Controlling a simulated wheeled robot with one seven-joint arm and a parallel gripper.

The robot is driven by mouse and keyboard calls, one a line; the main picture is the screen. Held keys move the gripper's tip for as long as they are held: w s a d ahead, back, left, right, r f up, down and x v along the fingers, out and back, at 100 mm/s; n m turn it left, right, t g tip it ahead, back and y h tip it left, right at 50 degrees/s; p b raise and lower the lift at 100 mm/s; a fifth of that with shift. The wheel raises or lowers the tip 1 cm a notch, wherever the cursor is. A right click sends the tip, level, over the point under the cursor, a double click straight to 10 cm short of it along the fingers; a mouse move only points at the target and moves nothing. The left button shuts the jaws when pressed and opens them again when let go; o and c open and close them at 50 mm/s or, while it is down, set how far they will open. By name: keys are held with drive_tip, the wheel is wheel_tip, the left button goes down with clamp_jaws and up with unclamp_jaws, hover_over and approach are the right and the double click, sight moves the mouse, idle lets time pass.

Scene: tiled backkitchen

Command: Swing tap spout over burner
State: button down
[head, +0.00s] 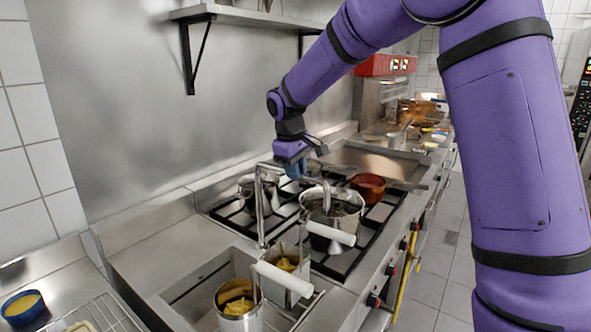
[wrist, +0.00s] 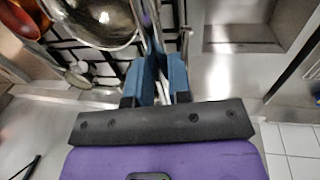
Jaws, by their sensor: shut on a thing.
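The metal tap has a thin upright pipe (head: 261,215) standing between the sink and the stove. Its spout (head: 328,197) runs to the right from the pipe's top and bends down at its end, over or close to the large steel pot (head: 342,208) on the burner grate. My gripper (head: 296,172) is shut on the spout's horizontal part, near the upright pipe. In the wrist view the blue fingers (wrist: 163,75) stand on either side of thin metal. The fingers partly hide the gripped stretch. The exact gap between spout end and pot is hard to tell.
A red pan (head: 369,186) and a smaller steel pot (head: 248,186) stand on the black grates. Baskets with white handles (head: 284,278) sit at the front basin. A shelf (head: 240,17) juts from the wall above. The floor (head: 446,270) at right is clear.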

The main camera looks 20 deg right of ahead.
drive_tip(key=shift+w+d, duration=0.1)
drive_tip(key=shift+d, duration=0.05)
drive_tip(key=w+d+n, duration=0.2)
drive_tip(key=w+n, duration=0.3)
drive_tip(key=w+d+n+t+y, duration=0.1)
drive_tip(key=w+d+n, duration=0.2)
drive_tip(key=w+n, duration=0.2)
drive_tip(key=shift+d+y, duration=0.3)
drive_tip(key=shift+d, duration=0.05)
idle(0.4)
drive_tip(key=c, duration=1.1)
unclamp_jaws()
drive_tip(key=shift+o, duration=0.2)
drive_tip(key=shift+r, duration=0.1)
